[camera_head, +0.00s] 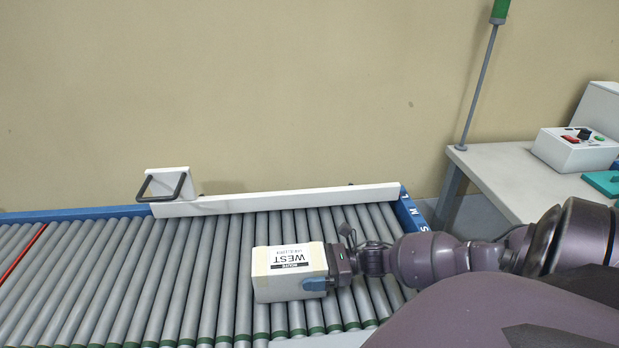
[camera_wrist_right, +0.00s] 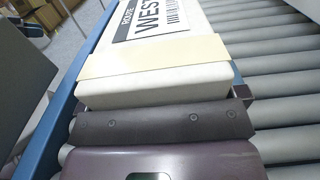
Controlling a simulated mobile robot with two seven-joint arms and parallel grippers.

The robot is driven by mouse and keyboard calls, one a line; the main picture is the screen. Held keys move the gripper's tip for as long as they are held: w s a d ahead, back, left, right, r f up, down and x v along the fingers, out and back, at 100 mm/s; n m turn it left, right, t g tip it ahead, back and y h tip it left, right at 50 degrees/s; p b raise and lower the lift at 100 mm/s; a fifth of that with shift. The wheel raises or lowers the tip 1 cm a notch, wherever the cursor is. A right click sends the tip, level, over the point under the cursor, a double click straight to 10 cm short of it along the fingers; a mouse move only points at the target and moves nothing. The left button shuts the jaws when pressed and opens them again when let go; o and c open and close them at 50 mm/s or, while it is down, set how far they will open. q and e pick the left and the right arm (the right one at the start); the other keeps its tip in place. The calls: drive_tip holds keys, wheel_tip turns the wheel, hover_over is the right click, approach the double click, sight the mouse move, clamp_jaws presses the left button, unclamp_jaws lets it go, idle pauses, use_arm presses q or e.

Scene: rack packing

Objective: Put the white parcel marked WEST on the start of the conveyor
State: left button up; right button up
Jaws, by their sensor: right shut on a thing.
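The white parcel (camera_head: 285,270) has a label reading WEST on its upper face. It shows in the head view over the rollers of the conveyor (camera_head: 200,275), near the right end. I cannot tell whether it rests on the rollers or hangs just above them. My right gripper (camera_head: 326,270) is shut on the parcel's right end. In the right wrist view the parcel (camera_wrist_right: 155,60) extends away from the dark gripper, with a tan band across it and rollers to its right. My left gripper is not in view.
A white guide rail (camera_head: 290,199) with a black-handled bracket (camera_head: 168,185) runs along the conveyor's far side. A blue end piece (camera_head: 412,213) closes its right end. A grey table (camera_head: 515,185) with a control box (camera_head: 572,150) stands at right. Rollers left of the parcel are clear.

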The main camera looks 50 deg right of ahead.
drive_tip(key=o, duration=0.9)
drive_tip(key=shift+f, duration=0.1)
drive_tip(key=shift+c, duration=0.2)
drive_tip(key=shift+o, duration=0.4)
drive_tip(key=shift+r, duration=0.25)
drive_tip(key=v, duration=1.2)
drive_tip(key=shift+f, duration=0.1)
